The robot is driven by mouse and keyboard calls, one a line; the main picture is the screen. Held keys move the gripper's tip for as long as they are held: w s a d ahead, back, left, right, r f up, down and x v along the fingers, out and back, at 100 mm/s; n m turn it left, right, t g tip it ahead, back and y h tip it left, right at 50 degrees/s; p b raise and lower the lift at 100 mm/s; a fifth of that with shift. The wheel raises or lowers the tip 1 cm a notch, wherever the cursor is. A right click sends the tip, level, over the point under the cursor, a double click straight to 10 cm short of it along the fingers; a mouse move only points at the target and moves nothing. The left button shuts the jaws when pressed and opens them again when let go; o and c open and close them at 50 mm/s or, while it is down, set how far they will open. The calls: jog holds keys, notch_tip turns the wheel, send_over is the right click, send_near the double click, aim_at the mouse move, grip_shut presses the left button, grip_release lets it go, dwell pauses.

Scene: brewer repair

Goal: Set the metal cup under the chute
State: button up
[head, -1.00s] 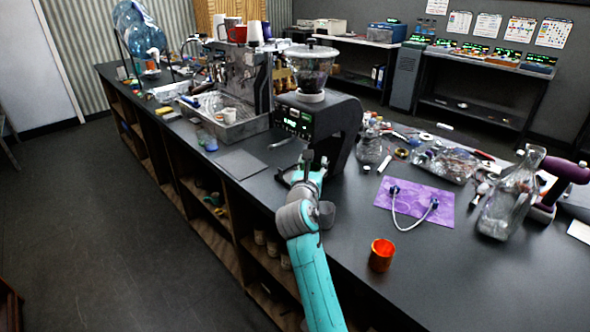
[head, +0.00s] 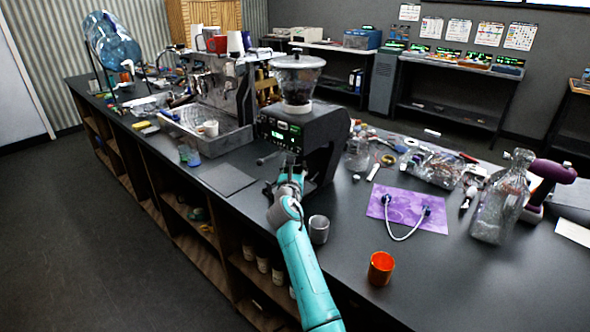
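The metal cup (head: 319,230), small and grey, stands upright on the dark counter just right of my arm. The black grinder (head: 325,128) stands behind it, with a clear hopper on top and a lit green display on its front. My gripper (head: 287,172) is at the grinder's lower front, beyond the cup and apart from it. Its fingers are small and dark against the machine, so I cannot tell whether they are open or shut. The chute is not clearly visible; my arm and gripper cover part of the area below the display.
An orange cup (head: 381,268) stands near the counter's front edge. A purple mat (head: 408,211) with a white cable lies to the right, and a glass bottle (head: 503,200) beyond it. A flat dark pad (head: 227,178) lies left of the grinder, near the espresso machine (head: 215,95).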

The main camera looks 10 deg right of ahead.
aim_at(295, 168)
jog(key=shift+w+d+f, duration=0.2)
jog(key=shift+w+f, duration=0.15)
jog(key=shift+w, duration=0.25)
jog(key=shift+w+d+f, duration=0.2)
jog(key=shift+w+f, duration=0.15)
jog(key=shift+w, duration=0.2)
jog(key=shift+w+d+f, duration=0.15)
jog(key=shift+w+f, duration=0.3)
jog(key=shift+f, duration=0.05)
jog(key=shift+f, duration=0.15)
jog(key=o, duration=1.3)
jog(key=shift+c, duration=0.2)
jog(key=v, duration=1.2)
